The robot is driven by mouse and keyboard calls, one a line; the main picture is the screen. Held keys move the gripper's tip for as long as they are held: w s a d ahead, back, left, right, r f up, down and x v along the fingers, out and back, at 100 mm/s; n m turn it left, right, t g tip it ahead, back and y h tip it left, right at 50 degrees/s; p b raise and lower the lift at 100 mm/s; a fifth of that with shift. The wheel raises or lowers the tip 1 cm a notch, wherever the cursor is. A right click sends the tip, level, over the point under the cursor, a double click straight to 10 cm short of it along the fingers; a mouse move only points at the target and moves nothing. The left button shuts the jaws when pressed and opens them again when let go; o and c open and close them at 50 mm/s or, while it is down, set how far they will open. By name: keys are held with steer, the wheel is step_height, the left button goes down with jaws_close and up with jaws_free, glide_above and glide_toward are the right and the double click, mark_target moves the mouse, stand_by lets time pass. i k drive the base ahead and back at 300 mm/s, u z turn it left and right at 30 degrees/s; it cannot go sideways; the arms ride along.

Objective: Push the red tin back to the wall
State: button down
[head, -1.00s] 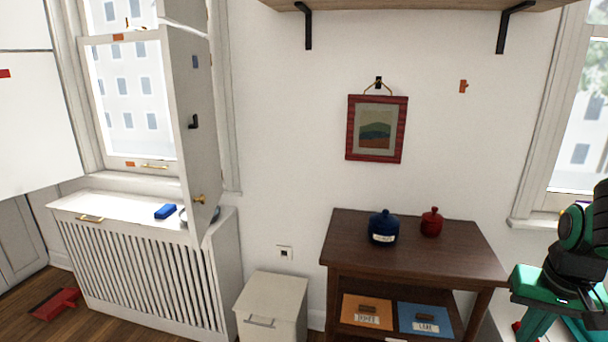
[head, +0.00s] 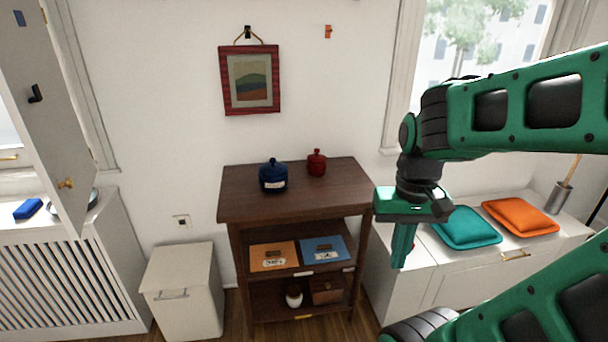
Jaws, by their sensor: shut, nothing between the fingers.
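The red tin (head: 316,163), with a knobbed lid, stands upright on the dark wooden table top (head: 240,203) near its back edge, close to the white wall. A larger blue tin (head: 273,177) with a pale label stands in front of it and to its left. My gripper (head: 401,262) points down to the right of the table, apart from both tins. Its fingers are shut and hold nothing.
A white bench (head: 410,291) with teal (head: 466,228) and orange (head: 520,215) cushions lies to the right. An orange box (head: 272,262) and a blue box (head: 324,255) sit on the table's shelf. A white bin (head: 183,290) stands left of the table.

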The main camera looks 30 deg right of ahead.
mark_target(314, 169)
steer(key=u, duration=1.75)
steer(key=k, duration=1.3)
steer(key=z, duration=1.8)
steer(key=i, duration=1)
